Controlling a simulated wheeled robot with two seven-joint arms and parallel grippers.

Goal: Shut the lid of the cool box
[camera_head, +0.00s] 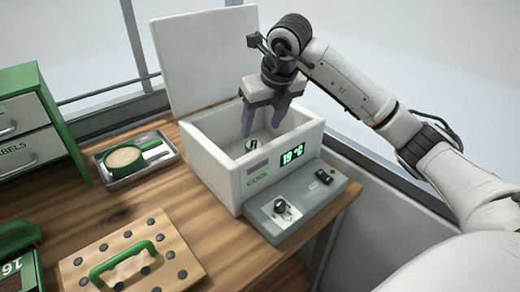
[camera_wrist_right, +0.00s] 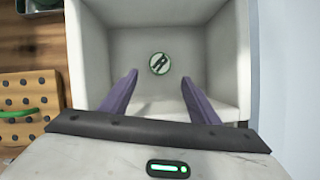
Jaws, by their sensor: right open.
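The cool box (camera_head: 215,165) stands on the wooden table, white, with a green "COOL" label and a green display reading 19 °C on its front. Its lid (camera_head: 207,58) stands raised at the back, so the box is open. My right gripper (camera_head: 262,128) is over the open box with its fingers pointing down into it, apart and with nothing between them. The right wrist view shows the two purple fingers (camera_wrist_right: 160,85) spread over the white interior, with a round green-and-white emblem (camera_wrist_right: 160,63) on the box floor. My left gripper is not in view.
A grey control panel (camera_head: 318,192) with a knob and switch sits at the box's front.

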